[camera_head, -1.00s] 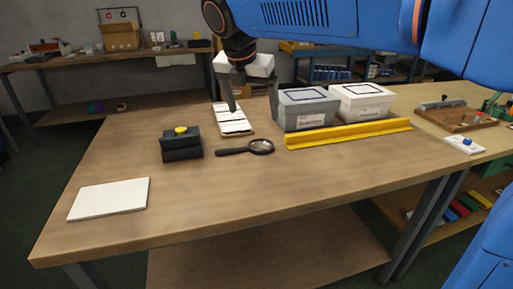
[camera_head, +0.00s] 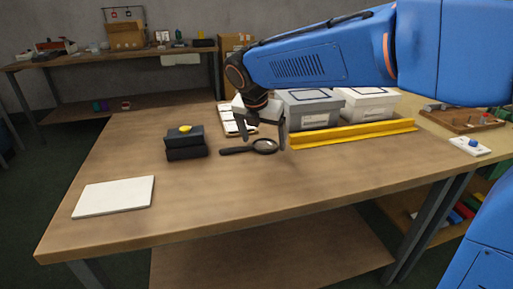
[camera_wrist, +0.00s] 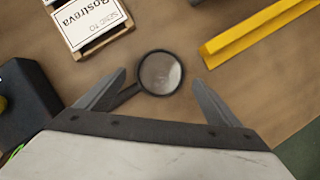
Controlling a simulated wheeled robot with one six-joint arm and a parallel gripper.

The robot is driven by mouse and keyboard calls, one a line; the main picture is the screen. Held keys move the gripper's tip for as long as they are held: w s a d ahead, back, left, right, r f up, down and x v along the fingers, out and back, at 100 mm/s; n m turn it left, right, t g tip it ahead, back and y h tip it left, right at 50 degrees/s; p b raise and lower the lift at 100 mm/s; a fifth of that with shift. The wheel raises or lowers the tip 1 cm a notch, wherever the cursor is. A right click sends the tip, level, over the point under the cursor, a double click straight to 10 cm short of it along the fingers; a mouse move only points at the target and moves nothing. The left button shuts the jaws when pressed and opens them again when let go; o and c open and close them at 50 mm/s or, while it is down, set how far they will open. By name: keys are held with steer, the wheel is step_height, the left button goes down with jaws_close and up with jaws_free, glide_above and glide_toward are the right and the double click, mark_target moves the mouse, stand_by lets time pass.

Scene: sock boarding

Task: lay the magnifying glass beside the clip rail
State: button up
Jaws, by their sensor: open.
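The magnifying glass (camera_head: 262,147) lies flat on the wooden table, its black handle pointing left and its round lens at the right. In the wrist view its lens (camera_wrist: 160,73) shows between and beyond my fingertips, and part of the handle is hidden behind the left finger. My gripper (camera_head: 264,143) is open and empty, just above the magnifying glass, with one finger on each side. The clip rail is not clearly identifiable; a board with white labelled cards (camera_head: 236,121) lies behind my gripper, partly hidden, and shows in the wrist view (camera_wrist: 92,22).
A yellow angled bar (camera_head: 350,134) lies right of the magnifying glass, before a grey box (camera_head: 308,112) and a white box (camera_head: 368,104). A black block with a yellow knob (camera_head: 186,148) stands left. A white panel (camera_head: 113,197) lies front left. The front middle table is clear.

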steer(key=shift+w+d+f, duration=0.1)
steer(key=shift+w+f, duration=0.1)
steer(key=shift+f, duration=0.35)
steer(key=c, duration=1.3)
